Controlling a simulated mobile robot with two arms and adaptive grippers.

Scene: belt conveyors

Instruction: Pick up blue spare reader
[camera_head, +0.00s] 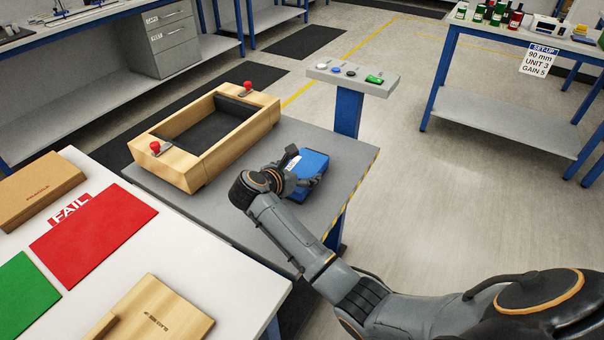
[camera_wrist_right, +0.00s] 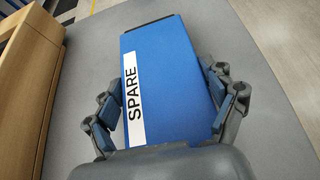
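The blue spare reader (camera_head: 311,166) is a flat blue box lying on the grey table, right of a wooden frame. In the right wrist view the reader (camera_wrist_right: 172,75) fills the middle, with a white "SPARE" label along its left side. My right gripper (camera_head: 303,170) is low over the reader's near end, fingers spread to either side of it. The right wrist view shows these fingers (camera_wrist_right: 165,98) open around the box, with a small gap on the left; contact on the right is unclear. The reader's near end is hidden by the gripper. My left gripper is out of view.
The wooden frame (camera_head: 262,107) with red knobs stands left of the reader. A button panel (camera_head: 349,77) on a blue post is behind. A white table (camera_head: 120,255) with a red FAIL mat (camera_head: 95,232) and boxes is at left. Floor on the right is clear.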

